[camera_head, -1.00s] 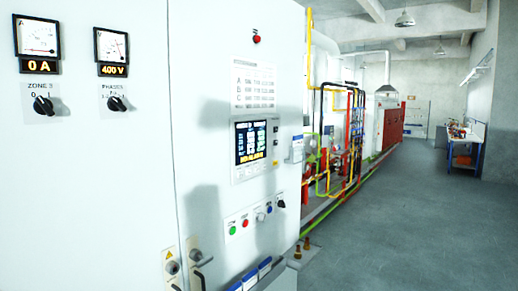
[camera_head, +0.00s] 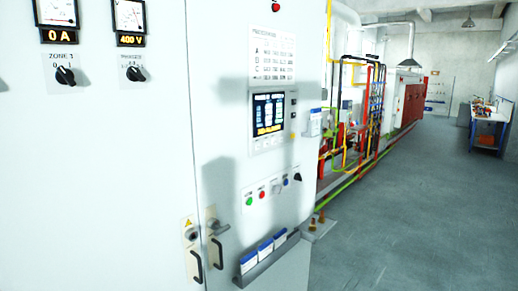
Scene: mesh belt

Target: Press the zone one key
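The control panel display (camera_head: 269,112) is lit on the right-hand door of the white cabinet (camera_head: 140,170). It shows rows of light blocks and a yellow line at the bottom. A row of small keys (camera_head: 270,144) sits just under the display; their labels are too small to read, so I cannot tell which is zone one. A rotary switch (camera_head: 65,75) at the upper left has a label that seems to read ZONE with a digit. Neither of my grippers is in view. Broad grey shadows fall on the cabinet around the display.
Door handles (camera_head: 217,254) and a rack of blue-and-white binders (camera_head: 264,256) stick out lower down.

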